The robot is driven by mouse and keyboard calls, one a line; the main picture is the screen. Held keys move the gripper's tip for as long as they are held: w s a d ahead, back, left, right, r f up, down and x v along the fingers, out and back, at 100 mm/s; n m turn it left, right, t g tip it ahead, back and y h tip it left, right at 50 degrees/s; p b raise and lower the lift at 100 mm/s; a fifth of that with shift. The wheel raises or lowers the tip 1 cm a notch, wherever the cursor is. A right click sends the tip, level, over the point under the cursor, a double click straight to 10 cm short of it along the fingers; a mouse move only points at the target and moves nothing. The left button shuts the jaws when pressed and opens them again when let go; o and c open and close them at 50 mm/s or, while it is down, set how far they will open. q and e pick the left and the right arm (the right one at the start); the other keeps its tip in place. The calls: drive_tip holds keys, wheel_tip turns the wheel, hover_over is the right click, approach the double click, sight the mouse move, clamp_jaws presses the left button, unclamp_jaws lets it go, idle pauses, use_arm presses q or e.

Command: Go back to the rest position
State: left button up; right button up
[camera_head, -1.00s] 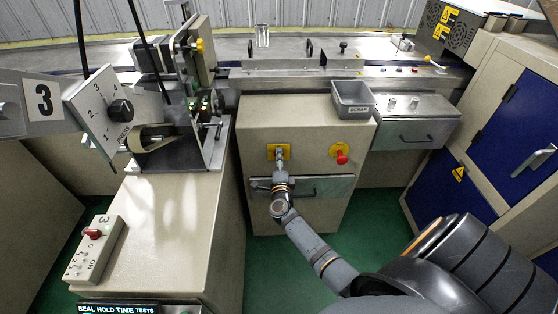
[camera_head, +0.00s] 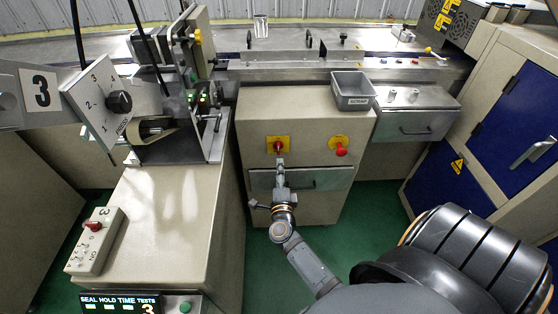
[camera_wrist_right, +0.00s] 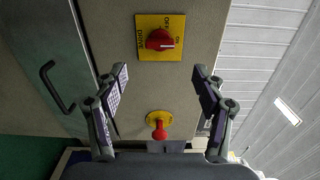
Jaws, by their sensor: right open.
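My right gripper (camera_head: 281,170) is in front of the beige cabinet (camera_head: 310,117), just below the red rotary switch (camera_head: 278,146) on its yellow plate. In the right wrist view the gripper (camera_wrist_right: 161,88) is open and empty. Its fingers are spread apart, with the rotary switch (camera_wrist_right: 160,39) ahead of them and not touched. The switch's plate bears ON and OFF marks. My left gripper is in neither view.
A drawer with a dark handle (camera_head: 300,185) is close to my right gripper. A red knob (camera_head: 341,151) is to its right, and a grey scrap bin (camera_head: 353,92) sits above. Green floor (camera_head: 325,238) is clear.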

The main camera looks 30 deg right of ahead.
drive_tip(key=shift+v, duration=1.1)
drive_tip(key=s+a+f+n+g+y+p, duration=0.25)
drive_tip(key=s+f+n, duration=0.2)
drive_tip(key=f, duration=0.35)
drive_tip(key=s+a+f+n+g+y+p, duration=0.1)
drive_tip(key=s+a+f+n+y, duration=0.15)
drive_tip(key=f+n, duration=0.45)
drive_tip(key=s+a+f+n+g+y+p, duration=0.15)
drive_tip(key=s+f+n+y, duration=0.3)
drive_tip(key=f, duration=0.55)
drive_tip(key=s+d+f+n+g, duration=0.1)
drive_tip(key=s+f+n+g, duration=0.2)
drive_tip(key=s, duration=0.6)
drive_tip(key=s+d+f+n+g+p, duration=0.1)
drive_tip(key=s+f+n+g, duration=0.2)
drive_tip(key=s, duration=0.6)
drive_tip(key=s+d+f+n+g+p, duration=0.1)
drive_tip(key=s+f+n+g, duration=0.2)
drive_tip(key=s, duration=0.7)
wheel_tip(320, 180, down, 3)
drive_tip(key=shift+d+r+h, duration=0.2)
drive_tip(key=shift+d+h, duration=0.15)
drive_tip(key=shift+c, duration=0.2)
